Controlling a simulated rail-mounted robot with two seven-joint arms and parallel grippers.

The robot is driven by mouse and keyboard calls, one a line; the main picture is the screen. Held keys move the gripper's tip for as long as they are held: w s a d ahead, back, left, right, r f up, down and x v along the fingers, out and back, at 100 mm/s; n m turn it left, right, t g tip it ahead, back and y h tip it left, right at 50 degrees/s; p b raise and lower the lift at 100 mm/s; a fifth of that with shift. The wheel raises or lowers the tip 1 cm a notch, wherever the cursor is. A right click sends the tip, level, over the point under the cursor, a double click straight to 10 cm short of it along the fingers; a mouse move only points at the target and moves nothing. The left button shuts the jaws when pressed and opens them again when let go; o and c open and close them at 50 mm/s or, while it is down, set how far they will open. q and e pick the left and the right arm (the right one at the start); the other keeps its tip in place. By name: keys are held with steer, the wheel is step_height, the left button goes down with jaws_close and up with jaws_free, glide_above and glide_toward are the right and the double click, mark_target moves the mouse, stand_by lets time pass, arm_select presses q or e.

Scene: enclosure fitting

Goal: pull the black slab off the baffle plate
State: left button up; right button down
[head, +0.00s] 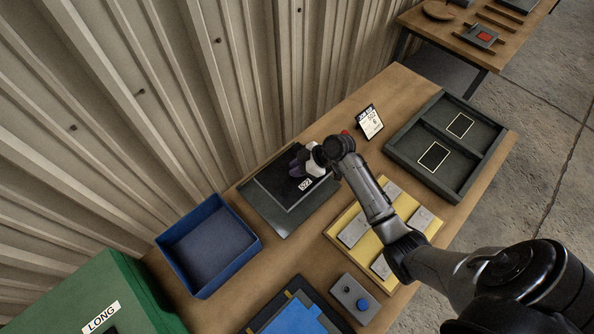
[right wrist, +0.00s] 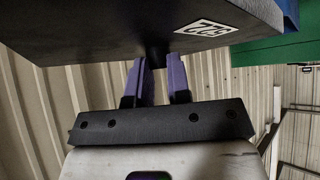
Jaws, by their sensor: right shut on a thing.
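The black slab (head: 278,187), with a white number label, is at the dark grey baffle plate (head: 287,226) near the wall. I cannot tell whether the slab touches the plate or is slightly off it. My right gripper (head: 300,166) is at the slab's far right part, its purple fingers partly hidden by the wrist. In the right wrist view, the slab (right wrist: 110,32) fills the top, and the purple fingers (right wrist: 160,80) are shut on a small black knob (right wrist: 152,55) on its labelled face. My left gripper is not in view.
A yellow board with grey blocks (head: 355,228) lies to the right. A dark divided tray (head: 445,145) and a small sign (head: 369,122) are at the far right.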

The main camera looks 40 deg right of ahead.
steer(key=shift+r+p, duration=2.55)
steer(key=shift+r, duration=0.5)
